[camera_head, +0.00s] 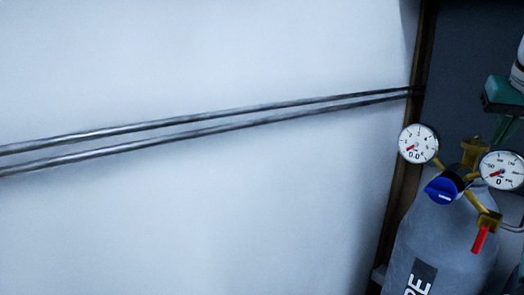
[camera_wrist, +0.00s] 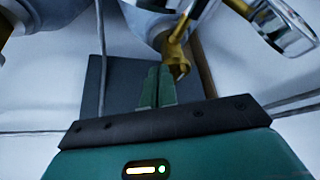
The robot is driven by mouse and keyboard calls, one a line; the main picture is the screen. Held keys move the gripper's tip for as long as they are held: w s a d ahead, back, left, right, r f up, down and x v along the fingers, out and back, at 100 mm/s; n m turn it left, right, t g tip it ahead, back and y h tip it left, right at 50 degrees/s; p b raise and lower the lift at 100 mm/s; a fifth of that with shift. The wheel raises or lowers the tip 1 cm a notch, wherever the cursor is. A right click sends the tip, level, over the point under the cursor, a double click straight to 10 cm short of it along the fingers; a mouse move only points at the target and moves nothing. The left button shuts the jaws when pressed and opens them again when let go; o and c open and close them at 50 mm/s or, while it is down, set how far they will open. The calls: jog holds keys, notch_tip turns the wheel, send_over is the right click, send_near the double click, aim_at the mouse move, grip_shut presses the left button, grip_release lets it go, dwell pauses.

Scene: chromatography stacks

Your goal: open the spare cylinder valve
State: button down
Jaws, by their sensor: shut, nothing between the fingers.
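The grey gas cylinder (camera_head: 443,236) stands at the lower right of the head view, with a dark label of partly visible letters. On top is a brass valve and regulator (camera_head: 474,152) with a blue knob (camera_head: 441,190), a red lever (camera_head: 480,239) and two round gauges, left (camera_head: 418,144) and right (camera_head: 502,170), both near zero. My gripper (camera_head: 502,138) is above and right of the valve. In the wrist view my gripper (camera_wrist: 157,72) has its green fingers together, empty, close beside a brass fitting (camera_wrist: 178,62); contact cannot be told. A gauge (camera_wrist: 285,25) shows at upper right.
Two metal pipes (camera_head: 210,127) run along the pale wall (camera_head: 180,220) toward a brown post (camera_head: 404,165) left of the cylinder. A dark panel (camera_head: 465,60) is behind the valve. The space before the wall looks clear.

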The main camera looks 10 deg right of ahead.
aim_at(476, 142)
jog(key=shift+r, duration=2.5)
jog(key=shift+a, duration=0.1)
notch_tip(476, 142, down, 6)
jog(key=w+a, duration=0.2)
jog(key=shift+a, duration=0.4)
jog(key=shift+w, duration=0.1)
jog(key=shift+w+d, duration=0.15)
jog(key=shift+d, duration=0.15)
